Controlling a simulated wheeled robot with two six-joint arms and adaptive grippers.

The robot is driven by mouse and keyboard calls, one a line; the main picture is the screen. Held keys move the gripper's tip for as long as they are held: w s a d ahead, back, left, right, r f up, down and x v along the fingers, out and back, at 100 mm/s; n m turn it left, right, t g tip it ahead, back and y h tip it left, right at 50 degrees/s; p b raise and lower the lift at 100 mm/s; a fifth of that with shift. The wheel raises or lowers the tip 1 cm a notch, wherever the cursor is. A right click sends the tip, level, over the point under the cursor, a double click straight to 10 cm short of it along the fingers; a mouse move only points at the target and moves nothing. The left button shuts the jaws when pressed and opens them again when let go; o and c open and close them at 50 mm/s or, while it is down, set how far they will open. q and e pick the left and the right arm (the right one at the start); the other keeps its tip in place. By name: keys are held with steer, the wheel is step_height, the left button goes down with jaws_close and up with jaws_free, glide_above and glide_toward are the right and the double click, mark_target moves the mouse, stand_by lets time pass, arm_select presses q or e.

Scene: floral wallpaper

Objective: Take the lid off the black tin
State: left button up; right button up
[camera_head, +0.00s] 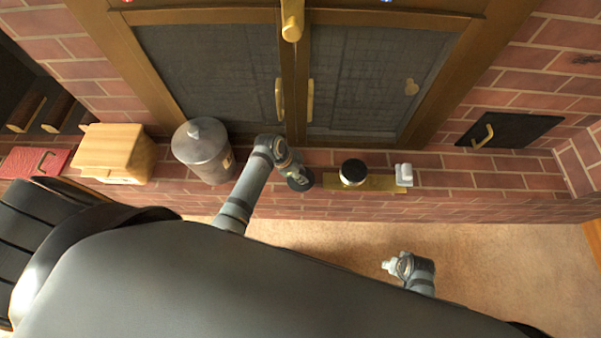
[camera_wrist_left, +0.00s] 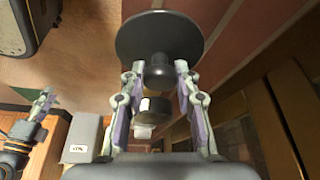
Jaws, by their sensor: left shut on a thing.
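My left gripper (camera_wrist_left: 159,75) is shut on the dark knob (camera_wrist_left: 158,70) of a wide black round lid (camera_wrist_left: 160,36) in the left wrist view. In the head view the gripper (camera_head: 293,172) is above a dark round thing (camera_head: 301,184) on the brick ledge. The lid hides what is behind it, so I cannot tell whether it still rests on the black tin. My right gripper (camera_head: 388,265) is off the ledge at the lower right, too small to read.
To the right, a black-topped jar (camera_head: 353,171) and a white item (camera_head: 404,174) stand on a gold tray (camera_head: 379,184). A grey lidded canister (camera_head: 203,152) and a wooden box (camera_head: 112,149) stand left. Cabinet doors (camera_head: 215,75) rise behind. Ledge farther right is clear.

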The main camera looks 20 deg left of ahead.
steer(key=shift+w+a+r, duration=0.1)
steer(key=shift+r, duration=0.25)
arm_select(q)
steer(key=shift+f+b, duration=0.45)
steer(key=shift+f, duration=0.4)
arm_select(e)
steer(key=shift+f, duration=0.45)
arm_select(q)
steer(key=o, duration=1.7)
steer(key=shift+o, duration=0.2)
steer(key=shift+r, duration=0.1)
steer(key=v, duration=1.1)
steer(key=shift+s+a+r, duration=0.15)
steer(key=shift+r, duration=0.2)
